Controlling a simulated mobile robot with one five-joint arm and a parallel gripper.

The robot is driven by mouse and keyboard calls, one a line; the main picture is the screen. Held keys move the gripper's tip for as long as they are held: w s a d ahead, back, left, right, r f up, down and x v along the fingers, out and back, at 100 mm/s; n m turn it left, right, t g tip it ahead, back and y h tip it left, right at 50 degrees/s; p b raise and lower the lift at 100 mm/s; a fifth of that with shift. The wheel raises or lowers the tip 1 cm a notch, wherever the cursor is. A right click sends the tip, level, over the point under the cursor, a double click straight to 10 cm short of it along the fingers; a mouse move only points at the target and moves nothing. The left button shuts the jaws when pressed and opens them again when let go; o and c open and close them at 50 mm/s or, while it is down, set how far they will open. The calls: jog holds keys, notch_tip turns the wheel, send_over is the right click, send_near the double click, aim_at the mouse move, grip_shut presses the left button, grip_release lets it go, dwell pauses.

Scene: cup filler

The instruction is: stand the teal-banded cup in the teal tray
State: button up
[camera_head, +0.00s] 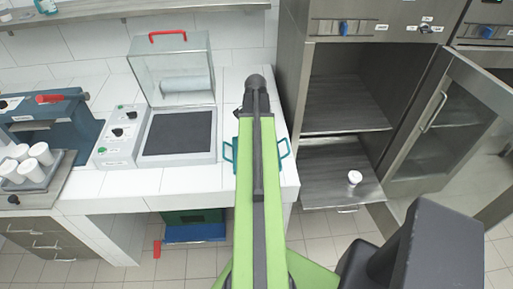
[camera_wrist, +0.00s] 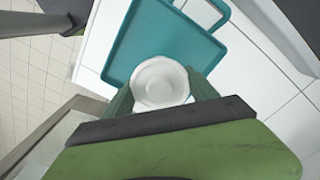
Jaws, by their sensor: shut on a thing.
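In the wrist view a white cup (camera_wrist: 160,82) is between the two fingers of my gripper (camera_wrist: 162,95), which is shut on it. I look down into its open mouth, and no coloured band shows from this angle. The teal tray (camera_wrist: 140,45) lies beyond and below the cup, which overlaps the tray's near part in the picture. I cannot tell whether the cup touches the tray.
Another white cup (camera_head: 354,178) stands on a low shelf before the open cabinet (camera_head: 345,90) at right. Several white cups (camera_head: 35,160) stand on a grey tray at far left. A machine with a raised clear lid (camera_head: 172,75) stands left of the teal tray.

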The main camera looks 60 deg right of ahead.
notch_tip(320, 180, down, 4)
jog(key=b, duration=0.4)
jog(key=shift+f, duration=0.25)
jog(key=shift+r, duration=0.25)
jog(key=shift+f, duration=0.2)
jog(key=o, duration=1.5)
notch_tip(320, 180, up, 13)
jog(key=p, duration=1.2)
jog(key=shift+w+f, duration=0.1)
jog(key=shift+f, duration=0.2)
